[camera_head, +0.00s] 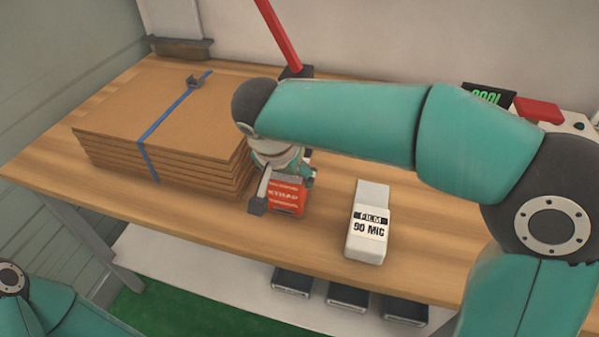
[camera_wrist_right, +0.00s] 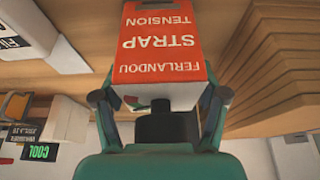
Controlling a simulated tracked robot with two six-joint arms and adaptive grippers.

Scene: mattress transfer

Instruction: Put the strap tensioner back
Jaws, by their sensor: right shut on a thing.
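The strap tensioner (camera_head: 286,196) is a red block with white lettering, beside the right edge of the cardboard stack in the head view. In the right wrist view the tensioner (camera_wrist_right: 163,45) fills the top middle, its label upside down, reading "STRAP TENSION". My right gripper (camera_wrist_right: 160,98) is shut on it, one finger on each side. In the head view my right gripper (camera_head: 290,172) is partly hidden behind my arm. I cannot tell whether the tensioner touches the table. Of my left arm only a link shows at the lower left; its gripper is out of view.
The cardboard stack (camera_head: 130,105) bears a blue strap (camera_head: 160,128) with a grey buckle (camera_head: 195,81). A white film box (camera_head: 368,222) stands right of the tensioner. A red bar (camera_head: 278,35) rises behind. Bare wooden table (camera_head: 215,228) lies in front; dark trays (camera_head: 347,297) sit below.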

